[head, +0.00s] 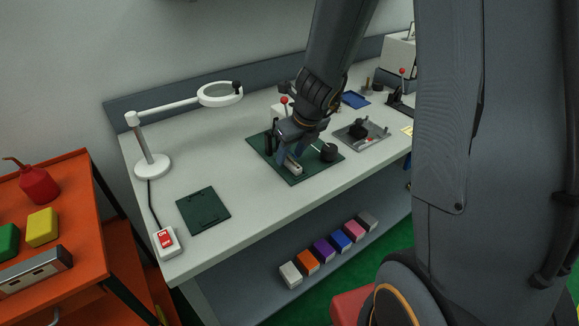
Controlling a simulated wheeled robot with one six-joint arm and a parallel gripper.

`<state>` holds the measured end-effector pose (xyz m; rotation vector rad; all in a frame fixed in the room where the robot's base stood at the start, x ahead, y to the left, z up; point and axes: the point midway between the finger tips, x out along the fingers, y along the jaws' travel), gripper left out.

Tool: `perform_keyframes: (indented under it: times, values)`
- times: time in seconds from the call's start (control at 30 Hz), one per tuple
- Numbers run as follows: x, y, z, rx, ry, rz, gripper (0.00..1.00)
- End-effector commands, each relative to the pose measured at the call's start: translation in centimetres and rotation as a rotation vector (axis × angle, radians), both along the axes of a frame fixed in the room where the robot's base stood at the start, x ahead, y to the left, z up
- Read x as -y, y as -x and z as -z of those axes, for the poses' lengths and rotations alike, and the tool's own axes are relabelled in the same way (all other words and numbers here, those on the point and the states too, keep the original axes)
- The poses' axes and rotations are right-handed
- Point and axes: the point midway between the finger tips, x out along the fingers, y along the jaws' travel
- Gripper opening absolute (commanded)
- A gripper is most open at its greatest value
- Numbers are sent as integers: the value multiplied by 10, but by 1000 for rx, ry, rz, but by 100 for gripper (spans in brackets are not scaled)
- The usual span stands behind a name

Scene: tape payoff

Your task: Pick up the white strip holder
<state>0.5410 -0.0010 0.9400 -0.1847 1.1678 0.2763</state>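A small pale, oblong piece (293,167), which looks like the white strip holder, is on or just above the dark green mat (263,147) on the bench. My gripper (288,158) points down over it, with the fingertips right at the piece. The fingers and wrist cover part of it. I cannot tell whether the fingers are closed on it or only beside it, or whether it touches the mat.
A black round part (329,152) stands right of my gripper, and a grey tray (350,139) lies beyond. A magnifier lamp (152,165), a second green mat (203,211) and a switch box (166,241) are to the left. Bare bench lies between the mats.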

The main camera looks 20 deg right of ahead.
Motion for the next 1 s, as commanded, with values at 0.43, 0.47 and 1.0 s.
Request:
perform_keyframes:
  times: [0.43,0.47,1.0]
  values:
    - [-1,-4,10,0,0,-1,29]
    - [-1,-4,10,0,0,-1,24]
    - [-1,-4,7,0,0,0,0]
